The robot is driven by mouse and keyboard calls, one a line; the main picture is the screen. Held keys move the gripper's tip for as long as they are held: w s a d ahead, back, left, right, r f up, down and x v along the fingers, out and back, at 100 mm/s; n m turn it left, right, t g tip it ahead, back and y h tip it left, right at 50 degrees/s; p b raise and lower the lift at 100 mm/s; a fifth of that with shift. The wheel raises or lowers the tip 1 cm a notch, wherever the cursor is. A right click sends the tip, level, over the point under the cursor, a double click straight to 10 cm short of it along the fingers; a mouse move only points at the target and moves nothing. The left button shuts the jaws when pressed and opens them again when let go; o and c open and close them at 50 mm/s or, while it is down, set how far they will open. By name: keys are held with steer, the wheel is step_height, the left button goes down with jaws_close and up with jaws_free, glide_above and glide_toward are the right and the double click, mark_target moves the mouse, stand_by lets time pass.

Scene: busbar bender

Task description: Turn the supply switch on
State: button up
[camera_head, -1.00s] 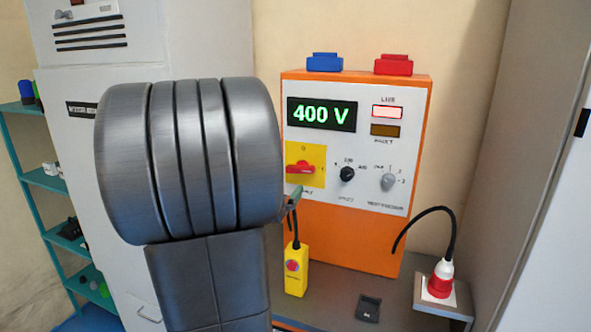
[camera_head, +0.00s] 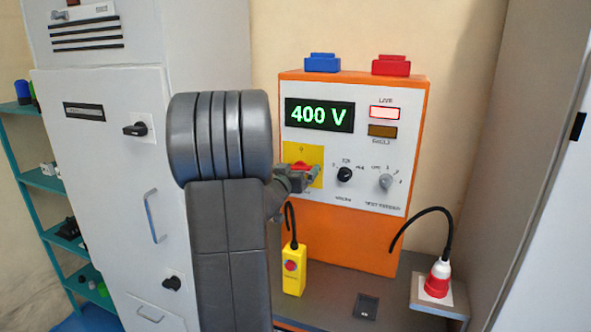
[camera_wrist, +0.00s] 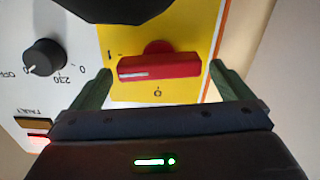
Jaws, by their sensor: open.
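The supply switch is a red handle (camera_wrist: 160,68) on a yellow plate (camera_wrist: 180,92) on the front of the orange unit (camera_head: 352,235). In the wrist view its handle lies crosswise between the two green fingers of my gripper (camera_wrist: 161,85). The fingers stand apart, one on each side of the handle, with small gaps. In the head view my gripper (camera_head: 312,178) is at the plate and partly covers the red handle (camera_head: 300,166). The display (camera_head: 320,115) reads 400 V and the red LIVE lamp (camera_head: 384,112) looks lit.
A black knob (camera_head: 344,174) and a grey knob (camera_head: 386,182) are right of the switch. A red plug (camera_head: 438,278) with a black cable stands at right. A grey cabinet (camera_head: 100,200) is at left.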

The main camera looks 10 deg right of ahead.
steer(key=shift+w+d, duration=0.15)
steer(key=c, duration=1)
steer(key=shift+m, duration=0.8)
steer(key=o, duration=1)
